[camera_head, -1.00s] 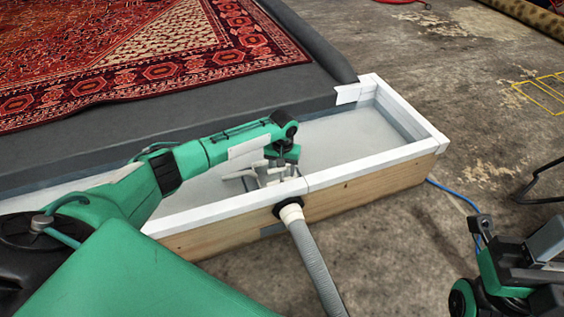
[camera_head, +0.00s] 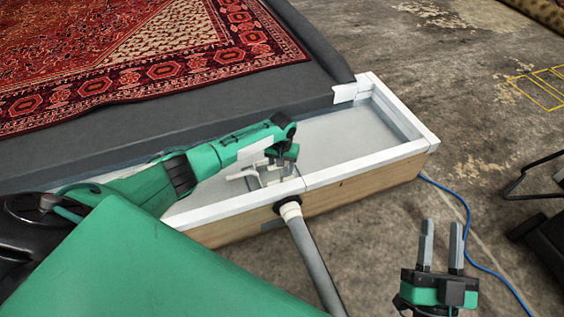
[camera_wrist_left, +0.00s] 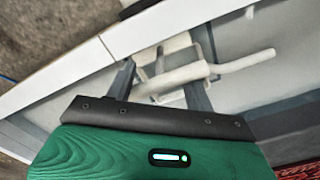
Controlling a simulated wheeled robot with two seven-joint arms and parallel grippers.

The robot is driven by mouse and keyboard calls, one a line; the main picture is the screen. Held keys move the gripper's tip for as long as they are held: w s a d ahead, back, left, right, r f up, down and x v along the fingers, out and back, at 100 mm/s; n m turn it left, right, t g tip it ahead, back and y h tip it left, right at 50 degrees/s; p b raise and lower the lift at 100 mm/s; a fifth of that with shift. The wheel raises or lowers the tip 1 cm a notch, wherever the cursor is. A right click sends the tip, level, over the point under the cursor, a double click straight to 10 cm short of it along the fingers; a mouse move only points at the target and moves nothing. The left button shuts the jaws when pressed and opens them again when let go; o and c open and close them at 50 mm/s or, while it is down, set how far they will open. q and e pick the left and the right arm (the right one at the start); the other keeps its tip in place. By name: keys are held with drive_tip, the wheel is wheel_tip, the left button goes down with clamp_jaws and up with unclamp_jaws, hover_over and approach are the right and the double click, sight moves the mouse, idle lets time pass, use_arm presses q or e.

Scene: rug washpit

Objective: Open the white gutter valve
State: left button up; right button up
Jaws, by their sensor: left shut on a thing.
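The white gutter valve (camera_head: 243,175) sits inside the white gutter near its front wall, partly hidden by my left gripper. Its lever (camera_wrist_left: 240,63) shows in the left wrist view as a pale bar reaching to the right past the fingers. My left gripper (camera_head: 272,168) is down in the gutter at the valve, with a grey finger on either side of the valve's lever part, and it is shut on it. The fingers also show in the left wrist view (camera_wrist_left: 160,78). My right gripper (camera_head: 442,230) is empty over the concrete floor, its two fingers apart and pointing up the picture.
The gutter (camera_head: 372,159) has white rims and a wooden front. A red patterned rug (camera_head: 130,70) lies on the dark washpit behind. A blue cable (camera_head: 468,222) runs beside my right gripper.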

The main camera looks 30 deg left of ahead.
use_arm(q)
drive_tip(key=shift+w+r+p, duration=0.25)
drive_tip(key=shift+r+p, duration=0.35)
drive_tip(key=shift+p, duration=0.15)
use_arm(e)
wheel_tip(320, 180, down, 7)
drive_tip(key=s+a+g, duration=0.1)
drive_tip(key=a+g, duration=0.1)
drive_tip(key=g, duration=0.2)
drive_tip(key=shift+s, duration=0.15)
use_arm(q)
drive_tip(key=o, duration=1.1)
drive_tip(key=shift+o, duration=0.4)
drive_tip(key=shift+s+f, duration=0.15)
use_arm(e)
drive_tip(key=shift+r, duration=0.1)
use_arm(q)
wheel_tip(320, 180, up, 6)
drive_tip(key=shift+r+p, duration=0.1)
drive_tip(key=shift+p, duration=1.05)
wheel_tip(320, 180, up, 8)
drive_tip(key=p, duration=0.2)
drive_tip(key=shift+f, duration=0.2)
use_arm(e)
drive_tip(key=s+d+f+g+h, duration=0.3)
drive_tip(key=s+f+g, duration=0.1)
drive_tip(key=f+g, duration=0.3)
drive_tip(key=shift+s+f+g, duration=0.15)
drive_tip(key=shift+f+g, duration=0.25)
drive_tip(key=shift+g, duration=0.3)
